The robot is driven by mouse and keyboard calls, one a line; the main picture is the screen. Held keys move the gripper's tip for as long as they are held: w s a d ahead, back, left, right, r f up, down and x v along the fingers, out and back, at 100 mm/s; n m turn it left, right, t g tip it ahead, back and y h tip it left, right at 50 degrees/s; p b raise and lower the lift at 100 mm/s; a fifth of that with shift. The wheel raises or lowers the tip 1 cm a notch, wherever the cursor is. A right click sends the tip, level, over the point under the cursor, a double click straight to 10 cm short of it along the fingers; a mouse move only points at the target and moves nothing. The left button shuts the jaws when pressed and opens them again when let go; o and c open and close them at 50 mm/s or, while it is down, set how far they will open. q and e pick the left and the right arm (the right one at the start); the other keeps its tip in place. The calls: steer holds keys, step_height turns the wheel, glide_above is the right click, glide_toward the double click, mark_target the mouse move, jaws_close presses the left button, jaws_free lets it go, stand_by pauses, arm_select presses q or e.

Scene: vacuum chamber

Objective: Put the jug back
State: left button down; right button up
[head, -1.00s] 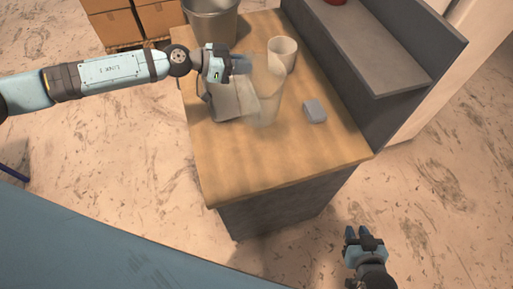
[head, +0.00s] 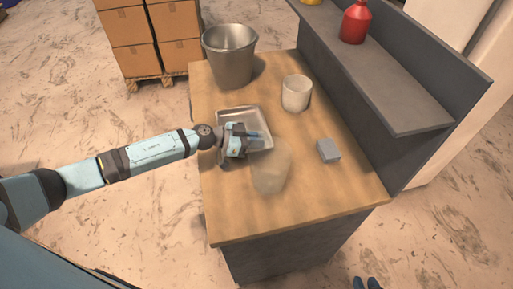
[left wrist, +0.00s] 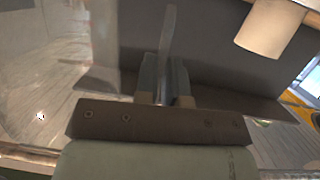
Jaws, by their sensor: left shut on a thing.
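The jug (head: 271,173) is a clear, see-through vessel over the near part of the wooden worktop in the head view. My left gripper (head: 258,138) is at its far side, above the metal tray. In the left wrist view, the left gripper (left wrist: 165,88) is shut on a thin clear upright piece, which looks like the jug's handle. The jug's clear wall (left wrist: 45,60) fills the left of that view. I cannot tell whether the jug's base touches the worktop. Only the fingertips of my right gripper (head: 366,284) show at the bottom edge, apart and empty.
The metal tray (head: 230,111) lies under my left gripper. A steel bucket (head: 229,60), a white cup (head: 296,93) and a grey block (head: 328,151) stand on the worktop (head: 325,199). A grey shelf (head: 395,100) along the right holds a red bottle (head: 355,22). The near right worktop is clear.

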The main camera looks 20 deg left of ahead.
arm_select(q)
steer(key=shift+f, duration=1.75)
steer(key=c, duration=1.2)
jaws_free()
steer(key=shift+r, duration=0.25)
steer(key=shift+b+v, duration=0.8)
steer(key=shift+v, duration=5.2)
